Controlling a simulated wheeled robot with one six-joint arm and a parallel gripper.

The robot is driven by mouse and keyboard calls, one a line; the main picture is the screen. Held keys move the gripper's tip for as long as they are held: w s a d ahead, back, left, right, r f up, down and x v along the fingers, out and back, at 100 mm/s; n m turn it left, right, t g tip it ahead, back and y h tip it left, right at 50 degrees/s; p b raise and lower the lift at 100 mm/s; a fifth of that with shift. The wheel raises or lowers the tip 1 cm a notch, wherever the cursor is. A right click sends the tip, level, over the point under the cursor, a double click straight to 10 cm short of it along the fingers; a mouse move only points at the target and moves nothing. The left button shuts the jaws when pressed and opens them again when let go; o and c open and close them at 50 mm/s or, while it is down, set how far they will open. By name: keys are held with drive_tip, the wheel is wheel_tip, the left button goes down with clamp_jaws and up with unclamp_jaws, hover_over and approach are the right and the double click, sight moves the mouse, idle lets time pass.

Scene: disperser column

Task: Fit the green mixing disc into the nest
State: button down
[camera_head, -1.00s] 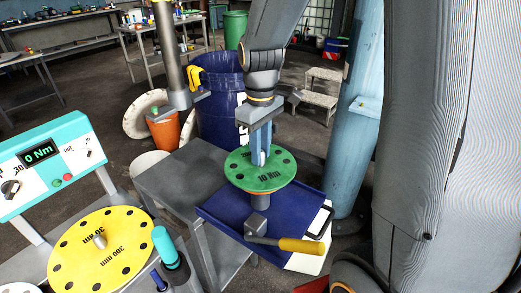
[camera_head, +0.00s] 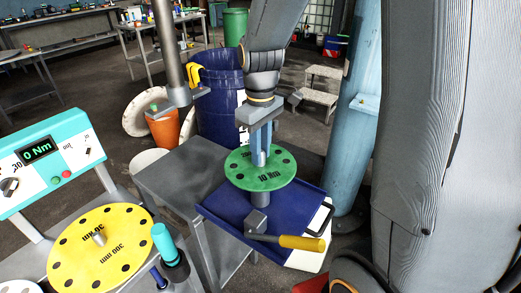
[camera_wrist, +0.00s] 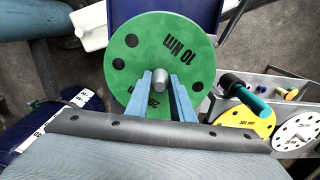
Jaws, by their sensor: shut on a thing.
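The green mixing disc (camera_head: 260,180), marked 10 Nm and ringed with dark holes, lies nearly level over the blue tray in the head view. It also fills the middle of the wrist view (camera_wrist: 125,85). My gripper (camera_head: 261,160) points down, its blue fingers shut on the grey central pin (camera_wrist: 159,78) of the disc. Directly under the disc is a grey cylindrical post (camera_head: 261,198), taken as the nest, with a grey block and a yellow-handled lever (camera_head: 300,243) at its foot. The disc hides the post's top, so I cannot tell whether they touch or are apart.
The post stands on a blue tray (camera_head: 222,208) beside a grey table (camera_head: 165,180). A yellow disc (camera_head: 75,262), a teal-handled tool (camera_head: 163,240) and a torque display (camera_head: 40,150) are at left. A blue barrel (camera_head: 218,120) stands behind, a light-blue column (camera_head: 355,130) at right.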

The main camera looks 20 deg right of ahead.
drive_tip(key=c, duration=1.5)
unclamp_jaws()
drive_tip(key=shift+o, duration=0.2)
wheel_tip(320, 180, up, 8)
drive_tip(key=shift+f+b, duration=0.1)
drive_tip(key=shift+b, duration=0.6)
drive_tip(key=shift+s, duration=0.1)
